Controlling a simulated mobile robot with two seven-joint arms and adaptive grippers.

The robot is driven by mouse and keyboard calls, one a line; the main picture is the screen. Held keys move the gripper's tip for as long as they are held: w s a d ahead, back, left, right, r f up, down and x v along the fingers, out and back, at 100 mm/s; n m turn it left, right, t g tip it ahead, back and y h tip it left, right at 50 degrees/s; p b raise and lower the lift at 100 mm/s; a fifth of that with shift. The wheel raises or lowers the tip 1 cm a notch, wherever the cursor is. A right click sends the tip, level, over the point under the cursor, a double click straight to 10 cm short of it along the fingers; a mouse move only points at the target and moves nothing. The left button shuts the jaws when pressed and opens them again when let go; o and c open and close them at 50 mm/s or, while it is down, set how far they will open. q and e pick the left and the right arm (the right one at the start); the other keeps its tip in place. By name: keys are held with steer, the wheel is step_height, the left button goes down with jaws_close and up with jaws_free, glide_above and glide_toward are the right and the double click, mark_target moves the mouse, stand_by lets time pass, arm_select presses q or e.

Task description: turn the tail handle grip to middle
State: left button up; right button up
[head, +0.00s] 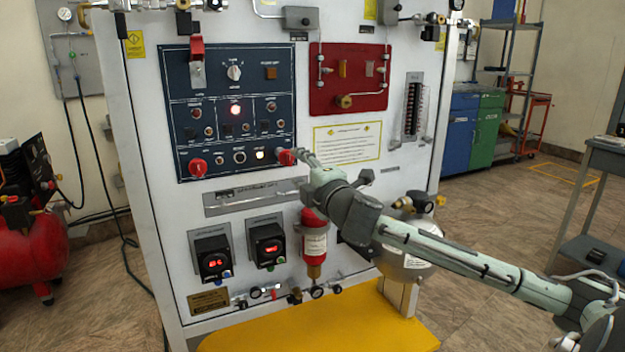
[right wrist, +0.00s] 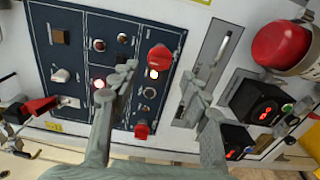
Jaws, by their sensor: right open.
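A dark blue control panel (head: 228,100) on the white trainer carries two red knobs along its bottom edge, a left one (head: 197,167) and a right one (head: 287,157). A red-gripped lever (head: 197,48) is at its upper left. No label shows which one is the tail handle grip. My right gripper (head: 306,158) is at the right red knob. In the right wrist view its open fingers (right wrist: 161,80) spread before the panel, with the right red knob (right wrist: 160,57) showing between and beyond them; contact cannot be told. The left red knob (right wrist: 141,130) shows lower. My left gripper is not in view.
A red plate (head: 348,100) with fittings is to the right of the panel. Two black display boxes (head: 213,257) (head: 267,245) and a red cylinder (head: 314,243) are below. A yellow platform (head: 330,325) juts out at the base.

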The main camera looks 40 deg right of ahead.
steer(key=v, duration=0.8)
stand_by(0.4)
steer(key=s+d+f+m+g, duration=0.1)
steer(key=s+f+m+g, duration=0.15)
steer(key=f, duration=0.75)
steer(key=s+d+f+m+g, duration=0.2)
steer(key=f+m+g, duration=0.1)
steer(key=f, duration=0.7)
steer(key=s+d+f+m+g, duration=0.1)
steer(key=s+f+m+g, duration=0.15)
steer(key=f, duration=0.85)
steer(key=s+a+f+m+g+y, duration=0.1)
steer(key=s+a+f+m+g, duration=0.1)
steer(key=s+a+f, duration=0.3)
steer(key=s+a+f+m+g+y, duration=0.1)
steer(key=s+a+f+m+g, duration=0.1)
steer(key=s+a+f, duration=0.4)
steer(key=s+a+f+m+g+y, duration=0.1)
steer(key=s+a+f, duration=0.4)
steer(key=f, duration=0.8)
steer(key=shift+s+a+f+m+g, duration=0.2)
steer(key=shift+a+m+g, duration=0.25)
steer(key=shift+g, duration=0.35)
steer(key=shift+w, duration=0.1)
